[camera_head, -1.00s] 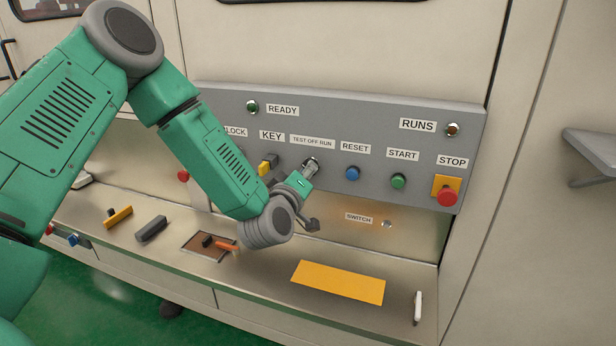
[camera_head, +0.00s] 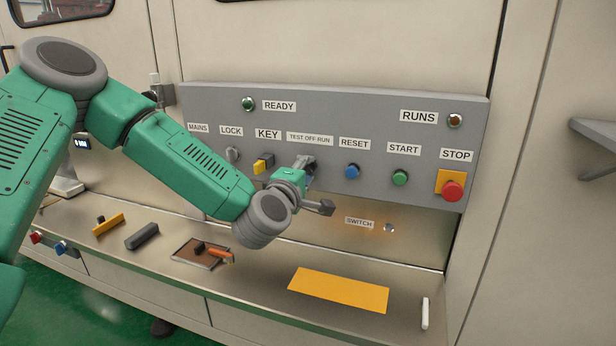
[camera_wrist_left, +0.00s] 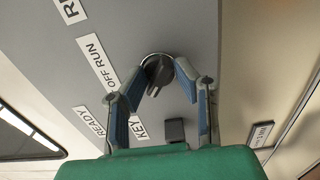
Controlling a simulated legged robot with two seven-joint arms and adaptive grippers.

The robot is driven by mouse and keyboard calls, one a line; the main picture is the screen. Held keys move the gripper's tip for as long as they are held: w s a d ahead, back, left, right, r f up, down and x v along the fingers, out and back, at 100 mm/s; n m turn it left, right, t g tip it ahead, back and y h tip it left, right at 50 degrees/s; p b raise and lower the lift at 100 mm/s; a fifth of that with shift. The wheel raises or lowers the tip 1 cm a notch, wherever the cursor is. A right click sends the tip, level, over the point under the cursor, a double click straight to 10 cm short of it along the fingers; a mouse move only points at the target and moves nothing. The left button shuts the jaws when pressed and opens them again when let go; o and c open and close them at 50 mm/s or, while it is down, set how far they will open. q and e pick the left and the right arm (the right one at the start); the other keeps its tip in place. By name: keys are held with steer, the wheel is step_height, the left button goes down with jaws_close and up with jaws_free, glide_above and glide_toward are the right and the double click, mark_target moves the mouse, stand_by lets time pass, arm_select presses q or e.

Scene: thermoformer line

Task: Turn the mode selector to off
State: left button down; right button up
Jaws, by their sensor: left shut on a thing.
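The mode selector is a dark knob (camera_wrist_left: 157,76) with a silver collar on the grey panel. Its label "TEST OFF RUN" (camera_head: 310,140) is just above it in the head view, where my gripper mostly hides the knob. My left gripper (camera_head: 309,166) reaches the panel there. In the left wrist view my left gripper's (camera_wrist_left: 160,74) two blue-grey fingers stand on either side of the knob, and it is shut on it. The knob's bar points toward the lower left of that view. I cannot tell which label word it points at. My right gripper is not in view.
Left of the selector are the yellow key switch (camera_head: 262,164) and lock knob (camera_head: 232,154). To its right are the blue reset (camera_head: 352,171), green start (camera_head: 400,178) and red stop button (camera_head: 453,191). Below, the ledge holds a yellow plate (camera_head: 338,290) and a white handle (camera_head: 425,313).

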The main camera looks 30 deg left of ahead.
arm_select(q)
steer(key=shift+w+a+r, duration=0.1)
steer(key=shift+a+r, duration=0.15)
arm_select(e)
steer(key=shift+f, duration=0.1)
arm_select(q)
steer(key=c, duration=1.1)
jaws_free()
steer(key=shift+o, duration=0.3)
steer(key=shift+a+f, duration=0.25)
steer(key=shift+a, duration=0.05)
steer(key=v, duration=1.1)
steer(key=shift+s, duration=0.45)
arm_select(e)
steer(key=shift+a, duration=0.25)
arm_select(q)
steer(key=shift+f, duration=0.1)
